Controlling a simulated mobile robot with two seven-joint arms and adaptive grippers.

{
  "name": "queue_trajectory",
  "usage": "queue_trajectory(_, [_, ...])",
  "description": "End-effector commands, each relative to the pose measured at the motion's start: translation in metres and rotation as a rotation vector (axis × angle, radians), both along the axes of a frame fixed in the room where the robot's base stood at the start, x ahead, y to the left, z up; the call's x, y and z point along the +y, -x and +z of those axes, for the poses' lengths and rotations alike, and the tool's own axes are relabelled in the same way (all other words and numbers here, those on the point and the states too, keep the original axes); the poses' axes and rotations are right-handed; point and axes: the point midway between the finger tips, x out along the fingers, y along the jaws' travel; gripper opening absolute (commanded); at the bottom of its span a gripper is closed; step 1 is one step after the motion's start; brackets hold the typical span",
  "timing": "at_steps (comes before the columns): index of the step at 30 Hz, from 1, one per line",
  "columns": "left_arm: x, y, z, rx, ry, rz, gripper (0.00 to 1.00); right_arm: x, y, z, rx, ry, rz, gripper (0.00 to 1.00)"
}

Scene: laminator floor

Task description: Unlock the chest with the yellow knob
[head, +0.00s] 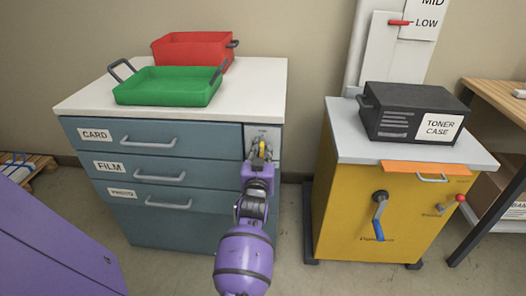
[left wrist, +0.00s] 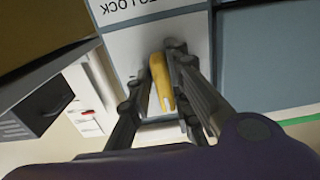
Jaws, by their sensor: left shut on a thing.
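The chest (head: 200,221) is a blue-grey drawer cabinet with a white top, left of centre in the head view. Its drawers are labelled CARD, FILM and PHOTO and all look closed. The yellow knob (head: 262,147) is on a pale lock panel (head: 273,133) at the chest's upper right front. It also shows in the left wrist view (left wrist: 160,80), in front of the white panel with the word LOCK. My left gripper (head: 260,153) is at the panel, its fingers shut around the yellow knob. The knob's base is partly hidden by the fingers. My right gripper is not in view.
A green tray (head: 168,93) and a red bin (head: 194,50) stand on the chest. At right is a yellow cabinet (head: 340,215) with a crank (head: 379,215), a red-tipped lever (head: 460,198) and a black toner case (head: 385,122) on top. A wooden table stands far right.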

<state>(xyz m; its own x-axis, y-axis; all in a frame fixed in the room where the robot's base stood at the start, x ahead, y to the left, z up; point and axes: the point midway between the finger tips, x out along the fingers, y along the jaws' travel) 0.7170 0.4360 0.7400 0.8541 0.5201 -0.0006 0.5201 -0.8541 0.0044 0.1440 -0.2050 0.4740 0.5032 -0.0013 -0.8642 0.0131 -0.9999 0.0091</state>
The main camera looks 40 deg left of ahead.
Motion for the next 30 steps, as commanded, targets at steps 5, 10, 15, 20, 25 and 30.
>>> queue_trajectory(5, [0.008,0.0027,0.0068,-0.017,-0.001,0.011,0.0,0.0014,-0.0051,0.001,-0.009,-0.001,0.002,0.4])
queue_trajectory(10, [0.0081,0.0029,0.0064,-0.016,0.0,0.011,0.0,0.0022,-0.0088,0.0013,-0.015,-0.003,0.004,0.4])
queue_trajectory(15, [0.0081,0.0031,0.006,-0.015,-0.001,0.011,0.28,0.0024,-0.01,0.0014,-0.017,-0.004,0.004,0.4])
queue_trajectory(20, [0.0063,0.0026,0.0042,-0.011,0.001,0.009,0.31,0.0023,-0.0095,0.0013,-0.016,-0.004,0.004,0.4])
queue_trajectory(25, [0.0045,0.002,0.002,-0.008,0.004,0.006,0.31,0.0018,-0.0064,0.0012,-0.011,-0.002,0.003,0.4])
queue_trajectory(30, [0.0032,0.0016,0.0008,-0.006,0.006,0.005,0.31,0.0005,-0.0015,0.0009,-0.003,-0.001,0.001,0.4])
